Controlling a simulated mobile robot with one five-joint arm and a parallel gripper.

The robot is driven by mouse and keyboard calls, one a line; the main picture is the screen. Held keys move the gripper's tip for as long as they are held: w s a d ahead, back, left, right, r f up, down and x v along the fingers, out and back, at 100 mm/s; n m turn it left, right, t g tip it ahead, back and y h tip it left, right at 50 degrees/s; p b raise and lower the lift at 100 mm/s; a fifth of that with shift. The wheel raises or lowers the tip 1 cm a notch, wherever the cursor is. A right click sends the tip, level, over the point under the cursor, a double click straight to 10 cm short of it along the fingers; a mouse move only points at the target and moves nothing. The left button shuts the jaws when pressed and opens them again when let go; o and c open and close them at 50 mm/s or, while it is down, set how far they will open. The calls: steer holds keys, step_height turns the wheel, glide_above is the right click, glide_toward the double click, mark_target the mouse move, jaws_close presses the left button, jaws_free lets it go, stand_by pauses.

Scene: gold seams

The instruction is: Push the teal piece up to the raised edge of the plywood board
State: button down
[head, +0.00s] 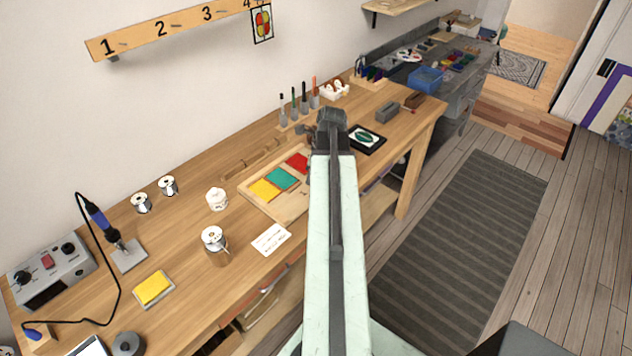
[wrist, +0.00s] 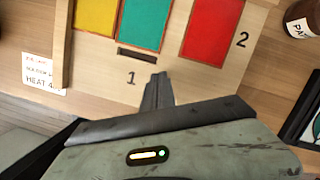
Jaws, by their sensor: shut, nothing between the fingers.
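The teal piece (wrist: 145,22) lies flat on the plywood board (wrist: 98,62), between the yellow piece (wrist: 96,15) and the red piece (wrist: 211,30). The teal piece also shows in the head view (head: 282,179), left of my arm. My gripper (wrist: 158,77) is shut and empty, over the board near the printed 1, with its tips pointing toward the teal piece and a visible gap between. A raised strip (wrist: 63,38) runs along the board's left side in the wrist view. The top of the teal piece is cut off there; my arm hides part of the board in the head view.
A dark slot (wrist: 137,56) lies between my fingertips and the teal piece.

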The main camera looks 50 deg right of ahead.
mark_target(298, 180)
steer(key=shift+w+a, duration=0.2)
steer(key=shift+w, duration=0.6)
steer(key=shift+w+a, duration=0.2)
steer(key=shift+w, duration=0.15)
steer(key=shift+w, duration=0.1)
steer(key=shift+w+a, duration=0.3)
steer(key=shift+w, duration=0.4)
steer(key=shift+s, duration=0.1)
